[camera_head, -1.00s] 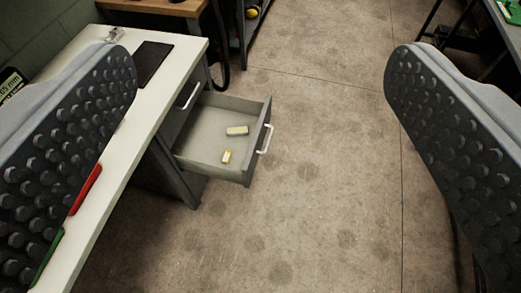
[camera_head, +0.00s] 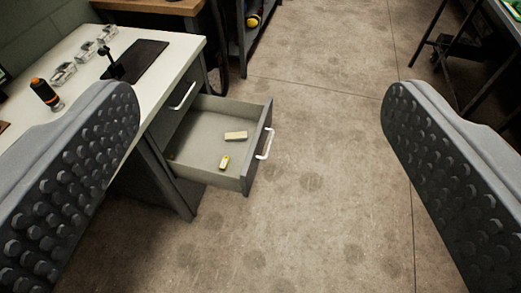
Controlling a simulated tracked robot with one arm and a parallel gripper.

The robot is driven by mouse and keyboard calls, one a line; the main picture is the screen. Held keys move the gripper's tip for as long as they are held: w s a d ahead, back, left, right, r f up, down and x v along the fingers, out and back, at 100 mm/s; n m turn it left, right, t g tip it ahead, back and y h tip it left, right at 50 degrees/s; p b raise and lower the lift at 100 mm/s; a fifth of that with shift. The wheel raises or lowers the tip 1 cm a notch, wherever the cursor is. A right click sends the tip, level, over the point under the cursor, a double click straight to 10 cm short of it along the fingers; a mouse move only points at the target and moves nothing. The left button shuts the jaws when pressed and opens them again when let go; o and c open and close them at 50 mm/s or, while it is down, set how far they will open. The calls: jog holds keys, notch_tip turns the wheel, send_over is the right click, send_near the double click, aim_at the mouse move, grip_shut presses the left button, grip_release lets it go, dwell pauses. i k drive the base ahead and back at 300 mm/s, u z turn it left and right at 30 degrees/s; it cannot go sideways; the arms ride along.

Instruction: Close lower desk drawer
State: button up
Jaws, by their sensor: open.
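The lower desk drawer (camera_head: 246,170) is pulled out of the white-topped desk (camera_head: 185,60), reaching to the right over the floor. Its front has a white handle (camera_head: 265,144). Two small pale blocks (camera_head: 235,135) lie inside it, one partly yellow (camera_head: 224,162). The drawer above (camera_head: 181,104) is shut and has its own white handle. My gripper (camera_head: 262,130) is open and empty, with its two studded fingers wide apart at the left and right edges. The open drawer shows between the fingers, farther off. The left finger covers part of the desk.
On the desk lie a black mat (camera_head: 138,60), several clear objects (camera_head: 84,53) and an orange-and-black tool (camera_head: 45,94). A dark shelf (camera_head: 245,35) stands behind. A dark-framed table (camera_head: 455,45) is at the upper right. The floor (camera_head: 325,150) right of the drawer is clear.

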aim_at(198, 145)
jog(key=z, duration=0.05)
jog(key=k, duration=0.55)
jog(key=u, duration=0.65)
jog(key=i, duration=1.8)
jog(key=z, duration=0.55)
